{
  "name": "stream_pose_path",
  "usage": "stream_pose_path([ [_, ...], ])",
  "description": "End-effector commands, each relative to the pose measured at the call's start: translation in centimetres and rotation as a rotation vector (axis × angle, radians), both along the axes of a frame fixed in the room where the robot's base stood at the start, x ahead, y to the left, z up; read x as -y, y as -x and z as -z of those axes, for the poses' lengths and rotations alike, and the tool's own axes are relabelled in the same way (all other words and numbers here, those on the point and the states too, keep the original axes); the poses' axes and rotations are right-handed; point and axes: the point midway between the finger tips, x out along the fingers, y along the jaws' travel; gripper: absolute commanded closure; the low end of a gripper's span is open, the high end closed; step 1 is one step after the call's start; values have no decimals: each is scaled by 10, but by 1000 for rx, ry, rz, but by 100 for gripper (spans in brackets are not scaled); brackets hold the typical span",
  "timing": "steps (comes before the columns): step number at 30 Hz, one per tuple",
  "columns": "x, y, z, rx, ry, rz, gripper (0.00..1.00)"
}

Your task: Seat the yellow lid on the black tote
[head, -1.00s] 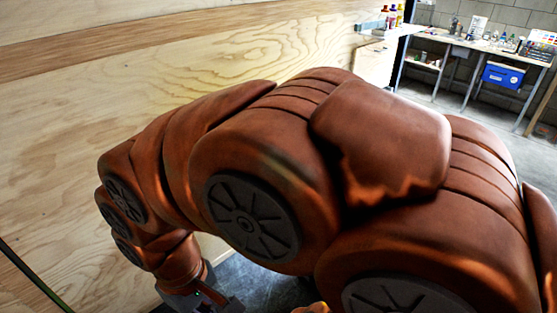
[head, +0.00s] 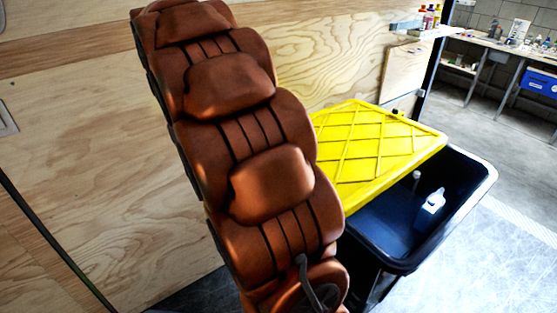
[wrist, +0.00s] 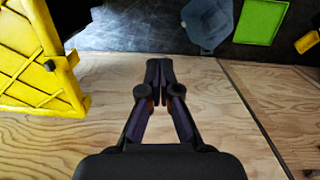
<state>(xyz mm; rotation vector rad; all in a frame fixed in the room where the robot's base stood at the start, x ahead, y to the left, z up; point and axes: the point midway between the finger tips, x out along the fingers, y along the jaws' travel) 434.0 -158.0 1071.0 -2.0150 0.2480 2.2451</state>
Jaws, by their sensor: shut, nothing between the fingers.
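The yellow lid (head: 375,150), with raised diagonal ribs, lies askew across the back left part of the black tote (head: 470,205) in the head view. The tote's front right part is uncovered, and a white bottle (head: 431,202) shows inside. My arm hides the lid's left end and part of the tote. In the wrist view, a ribbed yellow panel that looks like the lid (wrist: 35,65) stands at the left edge. My gripper (wrist: 158,70) is shut and empty in front of plywood, to the right of that panel and apart from it. The head view does not show my gripper.
A plywood wall (head: 90,130) runs behind my arm. A workbench (head: 495,45) with a blue bin (head: 540,82) stands at the far right. Clear floor lies right of the tote. The wrist view shows a green panel (wrist: 260,20) and a grey-blue container (wrist: 207,22) at the top.

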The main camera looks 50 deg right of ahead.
Motion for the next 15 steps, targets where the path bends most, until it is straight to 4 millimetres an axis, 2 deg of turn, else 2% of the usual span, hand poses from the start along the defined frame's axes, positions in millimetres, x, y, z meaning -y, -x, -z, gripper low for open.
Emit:
stream_pose_path([
  [1,15,-12,0,3,4,11,100],
  [6,59,-43,3,8,9,28,100],
  [15,142,-84,16,21,14,49,100],
])
